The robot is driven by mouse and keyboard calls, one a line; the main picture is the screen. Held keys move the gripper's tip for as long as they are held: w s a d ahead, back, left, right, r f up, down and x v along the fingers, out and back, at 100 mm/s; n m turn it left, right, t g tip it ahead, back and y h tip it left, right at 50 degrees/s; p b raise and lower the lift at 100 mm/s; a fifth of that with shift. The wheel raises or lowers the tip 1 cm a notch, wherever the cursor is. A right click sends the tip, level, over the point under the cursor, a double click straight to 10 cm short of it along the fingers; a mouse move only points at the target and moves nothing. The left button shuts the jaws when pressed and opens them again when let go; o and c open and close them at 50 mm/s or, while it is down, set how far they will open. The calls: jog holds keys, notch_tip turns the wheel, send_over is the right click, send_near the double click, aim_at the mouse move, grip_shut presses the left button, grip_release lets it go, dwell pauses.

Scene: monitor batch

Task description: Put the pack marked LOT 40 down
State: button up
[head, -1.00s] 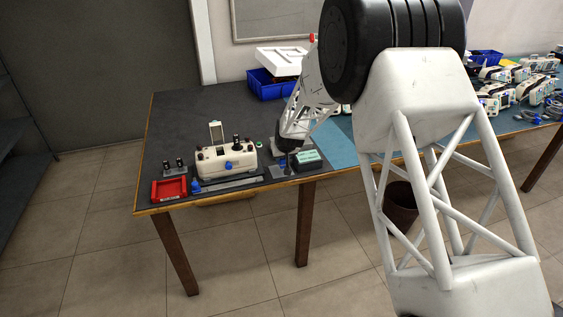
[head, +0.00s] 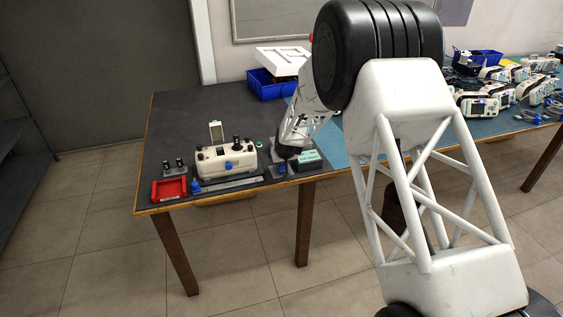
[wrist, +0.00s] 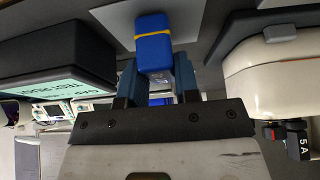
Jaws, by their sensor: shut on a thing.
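A small blue pack (wrist: 153,35) with a yellow band is between the blue fingers of my gripper (wrist: 156,78) in the wrist view. My gripper is shut on it. Its far end points towards a grey surface, and I cannot tell whether it touches. No lot marking can be read on it. In the head view my gripper (head: 285,163) is low at the table's front, between the cream device and the dark case, and the pack shows only as a small blue patch.
The cream device (head: 225,160) with knobs stands left of my gripper; it is close on the right in the wrist view (wrist: 280,75). A dark case (head: 308,165) with a pale green label is just right. A red tray (head: 155,198) is far left. The table's front edge is near.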

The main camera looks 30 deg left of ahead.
jog(key=shift+f, duration=0.1)
dwell(0.3)
jog(key=o, duration=0.9)
jog(key=shift+o, duration=0.2)
jog(key=shift+r, duration=0.2)
jog(key=v, duration=1.1)
jog(key=shift+s+d+r, duration=0.15)
jog(key=shift+r, duration=0.15)
jog(key=shift+d+r, duration=0.1)
